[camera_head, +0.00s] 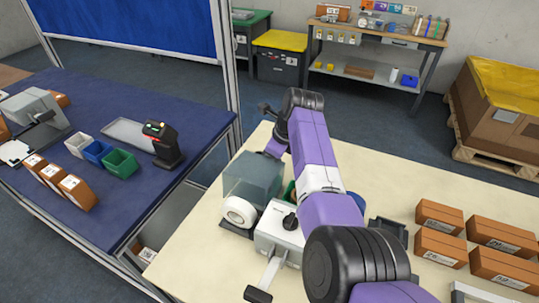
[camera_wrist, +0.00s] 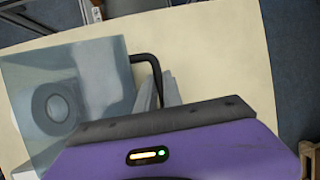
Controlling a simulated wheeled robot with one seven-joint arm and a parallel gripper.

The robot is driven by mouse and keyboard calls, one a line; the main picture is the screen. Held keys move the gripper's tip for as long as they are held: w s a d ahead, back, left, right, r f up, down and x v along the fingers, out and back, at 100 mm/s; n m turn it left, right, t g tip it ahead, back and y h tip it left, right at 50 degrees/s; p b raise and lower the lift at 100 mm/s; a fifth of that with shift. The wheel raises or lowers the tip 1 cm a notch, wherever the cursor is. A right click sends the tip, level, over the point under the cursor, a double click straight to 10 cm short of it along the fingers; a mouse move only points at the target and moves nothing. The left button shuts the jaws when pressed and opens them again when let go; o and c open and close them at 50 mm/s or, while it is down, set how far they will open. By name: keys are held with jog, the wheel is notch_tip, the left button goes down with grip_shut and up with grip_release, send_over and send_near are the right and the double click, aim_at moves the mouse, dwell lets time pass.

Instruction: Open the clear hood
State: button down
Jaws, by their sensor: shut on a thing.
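The clear hood (camera_head: 252,178) is a see-through grey box at the left of the cream table, over a device with a white roll (camera_head: 240,211). In the wrist view the hood (camera_wrist: 95,75) fills the left side, and a round roll (camera_wrist: 58,106) shows through it. A black bent handle (camera_wrist: 146,58) sticks out of the hood's right side. My gripper (camera_wrist: 164,90) is shut on this handle, with its grey fingers either side of its end. In the head view my arm hides most of the gripper and the handle. I cannot tell whether the hood is raised.
A white machine with a black knob (camera_head: 290,221) stands right beside the hood. Several brown boxes (camera_head: 438,216) sit at the right of the cream table (camera_head: 395,190). A blue table (camera_head: 100,215) with bins and a black scanner (camera_head: 165,145) stands to the left.

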jog(key=shift+f, duration=0.1)
jog(key=c, duration=1.8)
grip_release()
jog(key=shift+s, duration=0.1)
jog(key=shift+v, duration=3.95)
